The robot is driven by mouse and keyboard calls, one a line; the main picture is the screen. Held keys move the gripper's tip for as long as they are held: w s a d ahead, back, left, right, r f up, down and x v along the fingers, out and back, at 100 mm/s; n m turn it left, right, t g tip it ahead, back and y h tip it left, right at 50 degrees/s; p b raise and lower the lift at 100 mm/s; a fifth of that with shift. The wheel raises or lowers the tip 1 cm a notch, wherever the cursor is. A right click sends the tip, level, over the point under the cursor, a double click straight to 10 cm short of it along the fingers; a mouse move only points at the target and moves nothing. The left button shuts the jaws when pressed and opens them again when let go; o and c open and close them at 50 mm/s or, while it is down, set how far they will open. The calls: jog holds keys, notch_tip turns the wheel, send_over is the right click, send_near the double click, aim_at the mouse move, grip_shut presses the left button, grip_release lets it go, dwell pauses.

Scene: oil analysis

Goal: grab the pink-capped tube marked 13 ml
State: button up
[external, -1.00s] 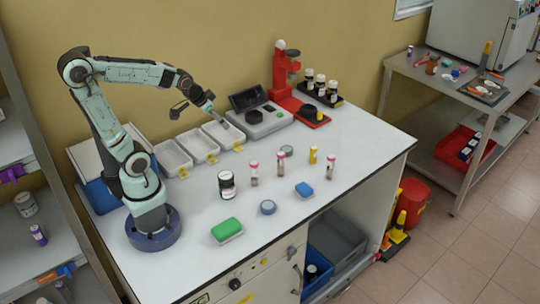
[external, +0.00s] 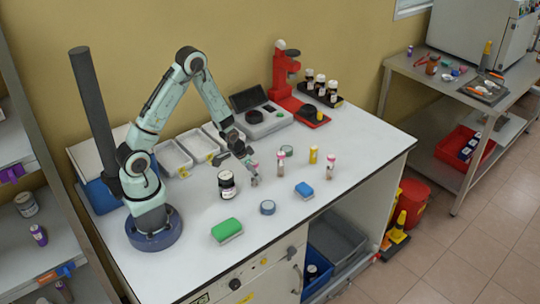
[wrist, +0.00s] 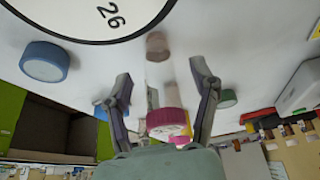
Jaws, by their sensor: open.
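The near tube (external: 255,172) is partly covered by my gripper's fingers. In the wrist view, its pink cap (wrist: 167,122) sits between my open fingers (wrist: 160,85), with clear gaps on both sides. A brownish lower end (wrist: 158,45) shows further up. A second pink cap (wrist: 180,140) is partly hidden behind the first. No volume marking on any tube is readable.
A dark jar (external: 227,184) with a white lid stands close left of the near tube; its lid reads 26 (wrist: 112,14). The front right bench is clear.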

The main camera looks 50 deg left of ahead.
jog(key=shift+w+f, duration=0.25)
jog(key=shift+f, duration=0.45)
jog(key=c, duration=1)
